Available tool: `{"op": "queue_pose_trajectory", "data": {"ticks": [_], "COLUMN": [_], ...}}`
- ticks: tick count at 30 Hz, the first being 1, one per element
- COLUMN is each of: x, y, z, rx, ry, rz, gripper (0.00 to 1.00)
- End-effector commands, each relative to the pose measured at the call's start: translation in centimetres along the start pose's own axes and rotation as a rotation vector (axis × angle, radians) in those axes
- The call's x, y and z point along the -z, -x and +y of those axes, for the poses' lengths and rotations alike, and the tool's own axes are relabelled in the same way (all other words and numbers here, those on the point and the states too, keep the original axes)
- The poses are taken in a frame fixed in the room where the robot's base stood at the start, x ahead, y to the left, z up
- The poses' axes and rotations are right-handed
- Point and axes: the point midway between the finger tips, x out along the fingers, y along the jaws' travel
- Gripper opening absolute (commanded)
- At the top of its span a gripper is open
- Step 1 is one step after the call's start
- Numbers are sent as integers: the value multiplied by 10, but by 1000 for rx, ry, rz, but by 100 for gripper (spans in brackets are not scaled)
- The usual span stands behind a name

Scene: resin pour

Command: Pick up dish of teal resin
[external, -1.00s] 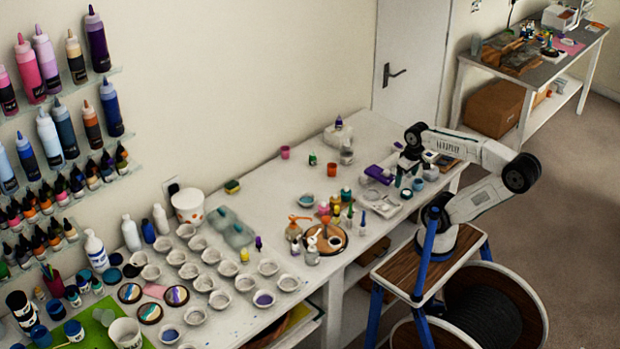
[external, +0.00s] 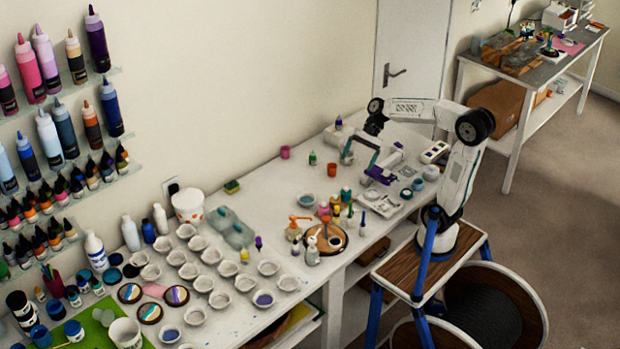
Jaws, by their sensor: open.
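A shallow round dish with a teal surface (external: 306,200) sits on the white workbench, left of several small bottles; it looks like the dish of teal resin. Two small round teal-topped items (external: 406,193) and (external: 418,184) stand further right, near the bench's front edge; I cannot tell what they hold. My gripper (external: 361,160) is open above the bench, to the right of and behind the dish, apart from it. It appears empty. Its fingertips are small and hard to make out against the purple and white items near them.
A purple item (external: 381,176) lies below my arm. A round wooden board (external: 338,238) with bottles is in front of the dish. Many pale cups fill the bench's left.

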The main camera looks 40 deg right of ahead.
Motion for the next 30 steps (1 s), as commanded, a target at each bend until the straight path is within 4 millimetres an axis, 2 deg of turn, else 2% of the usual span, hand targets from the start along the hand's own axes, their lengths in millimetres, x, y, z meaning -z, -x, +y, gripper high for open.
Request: {"op": "queue_pose_trajectory", "data": {"ticks": [1, 3, 6, 16, 17, 18, 24, 30], "x": [11, 23, 39, 92, 98, 107, 146, 175], "y": [-6, -11, -17, -31, -35, -53, -113, -159], "z": [-19, -44, -72, -135, -136, -125, -93, -70], "rx": [39, 94, 155, 287, 292, 287, 286, 288], "ry": [-97, -221, -371, -745, -772, -769, -762, -757], "rz": [-54, -122, -205, -422, -437, -433, -429, -428], "gripper": [91, 91, 91, 91, 91, 91, 91, 91]}}
